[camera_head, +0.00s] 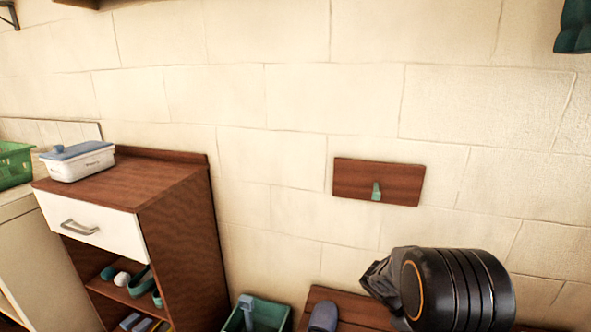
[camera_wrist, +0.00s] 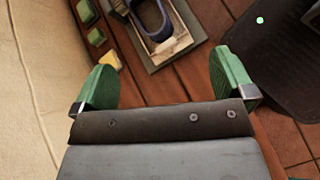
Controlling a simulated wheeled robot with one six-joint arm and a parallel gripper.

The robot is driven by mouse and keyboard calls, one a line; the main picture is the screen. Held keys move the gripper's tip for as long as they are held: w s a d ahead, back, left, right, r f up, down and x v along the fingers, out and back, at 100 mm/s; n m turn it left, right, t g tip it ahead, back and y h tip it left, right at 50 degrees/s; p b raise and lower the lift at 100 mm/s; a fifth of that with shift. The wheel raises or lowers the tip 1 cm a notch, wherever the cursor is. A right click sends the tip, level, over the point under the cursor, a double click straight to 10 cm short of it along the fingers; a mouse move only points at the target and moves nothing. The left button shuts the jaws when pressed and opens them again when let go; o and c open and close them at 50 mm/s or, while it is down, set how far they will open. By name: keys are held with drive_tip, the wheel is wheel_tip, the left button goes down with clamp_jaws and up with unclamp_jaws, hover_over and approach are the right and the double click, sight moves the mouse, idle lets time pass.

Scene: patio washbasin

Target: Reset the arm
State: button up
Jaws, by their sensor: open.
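My gripper shows in the wrist view (camera_wrist: 165,85), with its two green fingers spread wide apart and nothing between them. It points down over a brown wooden surface. In the head view, a dark part of my arm stands at the lower right, in front of the block wall; the fingers cannot be made out there.
A wooden cabinet (camera_head: 185,235) with a white drawer carries a white box with a blue lid (camera_head: 80,161). A wall board with a green hook (camera_head: 376,191) hangs mid-wall. A green crate (camera_head: 262,314) and a slipper (camera_head: 323,316) are low down. The wrist view shows a grey tray (camera_wrist: 185,50) and dark mat (camera_wrist: 275,60).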

drive_tip(key=s+a+r+m+t+y+p, duration=0.2)
drive_tip(key=a+r+p, duration=0.3)
drive_tip(key=r, duration=0.6)
drive_tip(key=s+a+r+m+t+y+p, duration=0.3)
drive_tip(key=a+r+p, duration=0.3)
drive_tip(key=r, duration=0.5)
drive_tip(key=s+a+r+m+t+y+p, duration=0.3)
drive_tip(key=a+r+p, duration=0.3)
drive_tip(key=r, duration=0.5)
drive_tip(key=shift+s+t+y+p, duration=0.15)
drive_tip(key=shift+t+y+p, duration=0.25)
drive_tip(key=shift+p, duration=0.85)
drive_tip(key=shift+s+a+r+m+y, duration=0.1)
drive_tip(key=shift+a+r+m+y, duration=0.1)
drive_tip(key=shift+a+m+y, duration=0.15)
